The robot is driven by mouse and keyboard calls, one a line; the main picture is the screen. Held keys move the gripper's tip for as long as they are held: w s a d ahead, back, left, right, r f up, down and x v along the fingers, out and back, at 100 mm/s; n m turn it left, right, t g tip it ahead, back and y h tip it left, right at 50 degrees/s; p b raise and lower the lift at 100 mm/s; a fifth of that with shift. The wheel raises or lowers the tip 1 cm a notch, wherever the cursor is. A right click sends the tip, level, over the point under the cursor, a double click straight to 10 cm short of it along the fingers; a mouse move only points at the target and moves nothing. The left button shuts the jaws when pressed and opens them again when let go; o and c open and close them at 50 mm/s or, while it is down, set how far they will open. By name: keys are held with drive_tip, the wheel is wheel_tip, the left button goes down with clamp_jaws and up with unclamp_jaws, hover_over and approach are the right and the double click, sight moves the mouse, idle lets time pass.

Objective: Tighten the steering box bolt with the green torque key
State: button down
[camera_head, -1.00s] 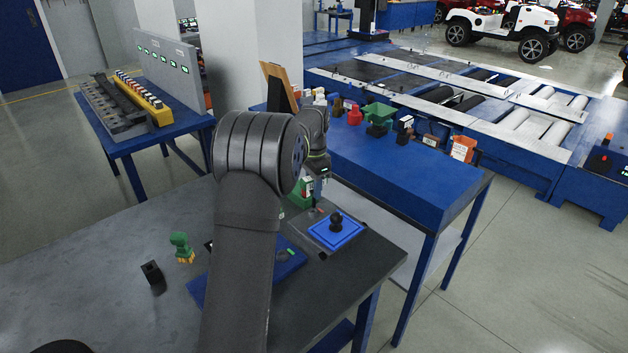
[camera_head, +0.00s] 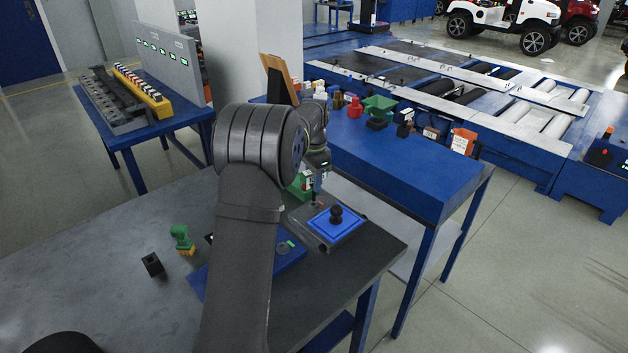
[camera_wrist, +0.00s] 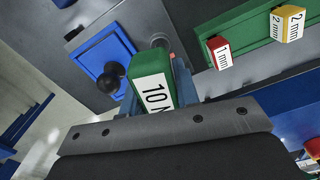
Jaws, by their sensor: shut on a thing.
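My gripper (camera_wrist: 153,78) is shut on a green block marked "10 N", the green torque key (camera_wrist: 147,82). The rest of its label is cut off and its far end is hidden. A grey box with a blue plate and a black knob (camera_wrist: 112,76), perhaps the steering box, lies just left of the key in the wrist view. The blue plate (camera_head: 350,229) also shows in the head view, at the table's right end. There my gripper (camera_head: 316,192) is just behind and left of it, partly hidden by my arm. I cannot make out the bolt or any contact with it.
A green holder (camera_wrist: 260,38) with red "1 mm" and yellow "2 mm" tags is close on the right in the wrist view. A green-and-yellow piece (camera_head: 181,238) and a black block (camera_head: 152,264) stand at the table's left. A blue bench (camera_head: 410,175) with several parts stands behind.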

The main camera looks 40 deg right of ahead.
drive_tip(key=shift+f, duration=0.3)
drive_tip(key=shift+f, duration=0.8)
drive_tip(key=shift+f, duration=0.1)
idle(0.4)
drive_tip(key=m, duration=0.4)
drive_tip(key=shift+m, duration=0.5)
